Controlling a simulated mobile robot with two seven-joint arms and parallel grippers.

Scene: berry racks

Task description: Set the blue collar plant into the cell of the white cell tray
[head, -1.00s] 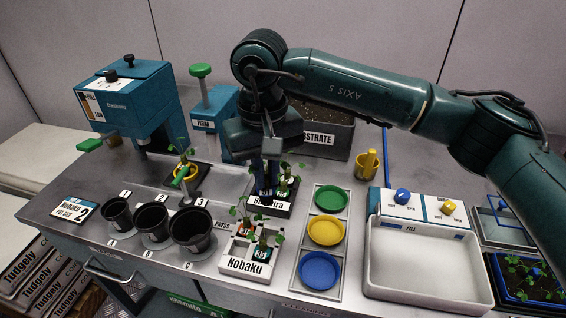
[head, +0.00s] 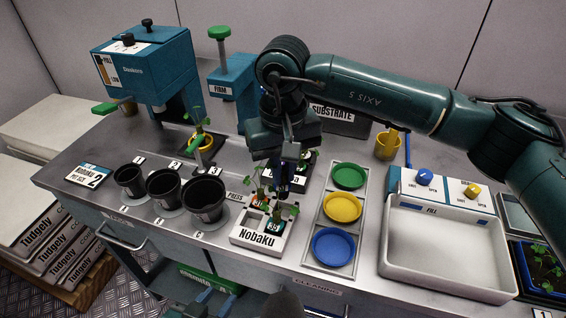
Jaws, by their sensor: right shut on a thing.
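The white cell tray (head: 243,238), labelled "Nobaku", stands near the front edge of the bench in the head view. It holds a plant with an orange-red collar (head: 261,203) and a plant with a green collar (head: 275,226). My right gripper (head: 283,180) is shut on the blue collar plant (head: 284,188), just above the rear right part of the white tray. The gripper hides most of this plant and the cell below it, so I cannot tell whether they touch. My left gripper is not in view.
A black tray (head: 312,158) stands behind the white tray, partly hidden by my gripper. Several black pots (head: 204,198) stand left. A rack with green, yellow and blue dishes (head: 334,247) is close on the right, with a large white basin (head: 445,245) beyond.

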